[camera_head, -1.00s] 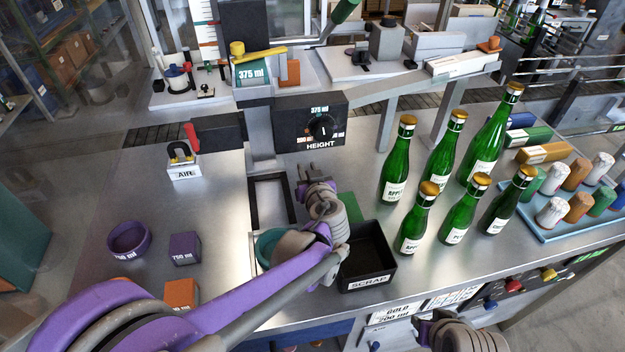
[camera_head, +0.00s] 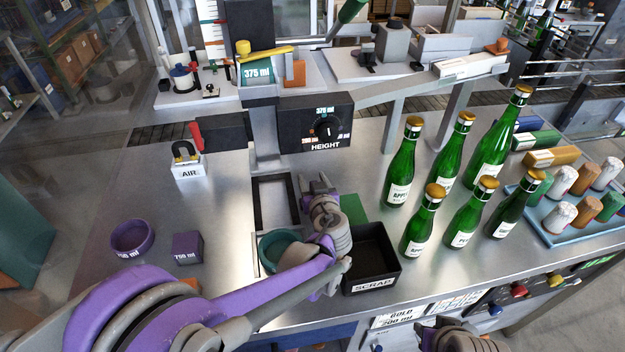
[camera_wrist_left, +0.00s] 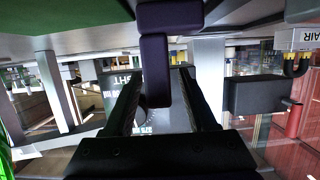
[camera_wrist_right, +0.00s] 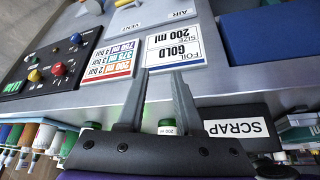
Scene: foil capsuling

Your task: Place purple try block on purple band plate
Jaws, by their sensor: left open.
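A purple block (camera_head: 187,247) marked 750 ml stands on the bench at the left, beside a purple ring (camera_head: 132,238) also marked 750 ml. I cannot make out a purple band plate for certain. My right gripper (camera_wrist_right: 158,100) is open and empty before the bench front.
The scrap bin (camera_head: 371,259) is right of my left gripper, with several green bottles (camera_head: 462,222) beyond. The height dial box (camera_head: 315,122) stands behind. The bench between purple block and AIR stand (camera_head: 187,168) is clear.

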